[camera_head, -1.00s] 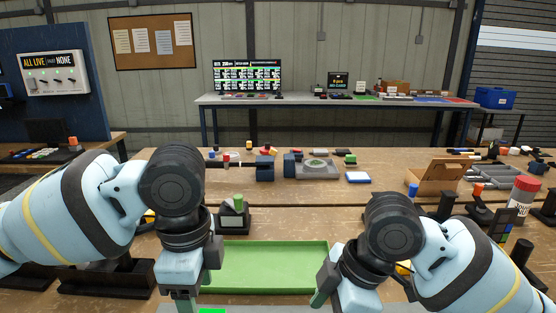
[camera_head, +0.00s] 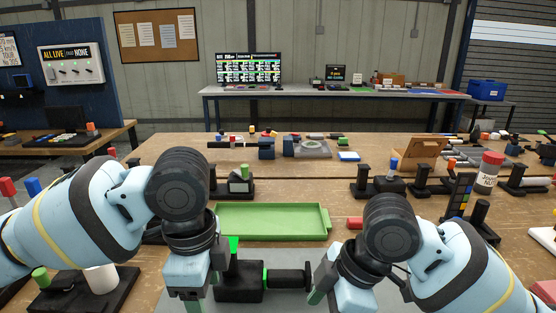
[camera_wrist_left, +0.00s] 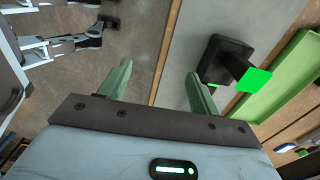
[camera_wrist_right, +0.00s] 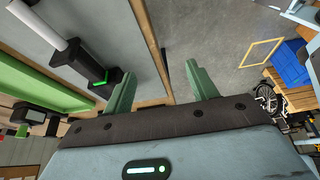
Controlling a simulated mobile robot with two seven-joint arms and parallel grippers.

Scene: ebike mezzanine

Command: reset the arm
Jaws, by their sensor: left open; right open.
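My left gripper (camera_head: 195,292) hangs at the end of my left arm, low in the head view, over the near edge of the bench. Its green fingers are apart and empty in the left wrist view (camera_wrist_left: 160,88). My right gripper (camera_head: 328,284) hangs low on the right side of the same view. Its fingers are apart with nothing between them in the right wrist view (camera_wrist_right: 161,86). A black fixture with a bright green patch (camera_head: 238,278) stands on a grey mat between the two grippers in the head view.
A green tray (camera_head: 265,222) lies beyond the fixture on the wooden bench. A red-capped bottle (camera_head: 488,174) and several black stands are on the right. A white cylinder (camera_head: 101,279) stands near my left arm. Bare floor (camera_wrist_right: 225,40) shows beyond the bench edge in the right wrist view.

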